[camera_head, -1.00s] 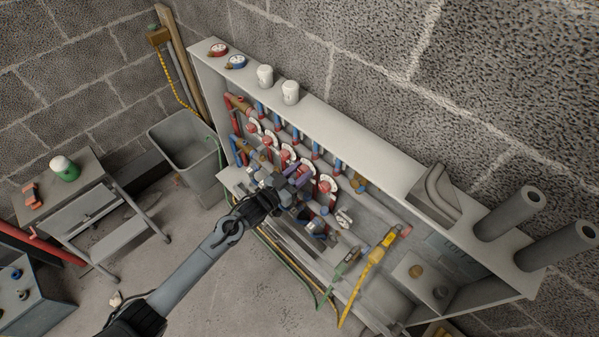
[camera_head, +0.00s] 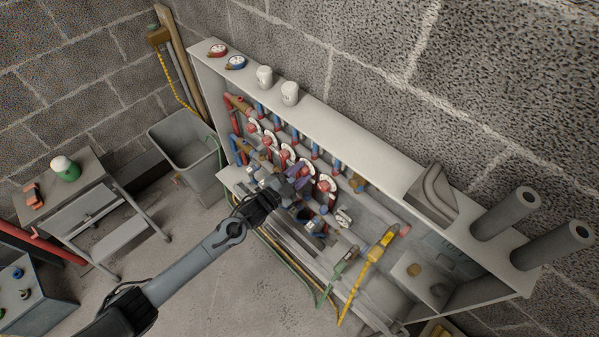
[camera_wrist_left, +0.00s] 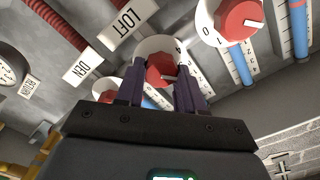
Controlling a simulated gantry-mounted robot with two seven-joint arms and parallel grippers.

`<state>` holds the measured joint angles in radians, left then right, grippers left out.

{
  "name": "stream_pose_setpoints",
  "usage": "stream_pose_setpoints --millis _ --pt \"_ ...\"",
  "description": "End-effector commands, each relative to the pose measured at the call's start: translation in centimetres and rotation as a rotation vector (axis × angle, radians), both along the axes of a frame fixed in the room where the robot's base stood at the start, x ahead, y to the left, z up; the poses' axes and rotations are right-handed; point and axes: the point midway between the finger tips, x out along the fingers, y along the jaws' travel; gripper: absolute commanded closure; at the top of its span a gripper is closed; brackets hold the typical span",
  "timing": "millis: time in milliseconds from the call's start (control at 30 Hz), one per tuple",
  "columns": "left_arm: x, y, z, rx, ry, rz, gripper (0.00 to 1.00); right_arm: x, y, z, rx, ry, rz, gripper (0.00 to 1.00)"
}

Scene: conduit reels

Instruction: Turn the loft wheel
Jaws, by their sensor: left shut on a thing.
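The loft wheel is a red knob (camera_wrist_left: 160,70) on a white numbered dial, below the LOFT label (camera_wrist_left: 127,20) in the left wrist view. My left gripper (camera_wrist_left: 160,92) has its dark purple fingers on either side of this knob and is shut on it. In the head view the gripper (camera_head: 297,183) reaches into the row of red wheels in the grey cabinet and hides part of the wheel there. My right gripper is not in view.
A neighbouring red wheel (camera_wrist_left: 240,20) sits close on the right, and a smaller one by the DEN label (camera_wrist_left: 82,68) on the left.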

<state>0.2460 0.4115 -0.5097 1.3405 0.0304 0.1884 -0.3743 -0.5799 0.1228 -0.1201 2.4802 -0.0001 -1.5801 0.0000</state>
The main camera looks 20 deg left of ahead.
Motion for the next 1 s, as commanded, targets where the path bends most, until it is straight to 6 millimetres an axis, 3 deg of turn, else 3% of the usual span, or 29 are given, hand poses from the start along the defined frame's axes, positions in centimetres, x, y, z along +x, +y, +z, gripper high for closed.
stream_pose_setpoints --millis 600,1000 --pt "0.0 -0.02 -0.16 0.494 -0.22 0.0 0.93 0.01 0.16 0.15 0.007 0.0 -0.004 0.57" --pt "-0.01 -0.05 -0.23 0.639 -0.283 0.001 0.93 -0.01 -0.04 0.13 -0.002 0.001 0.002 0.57"
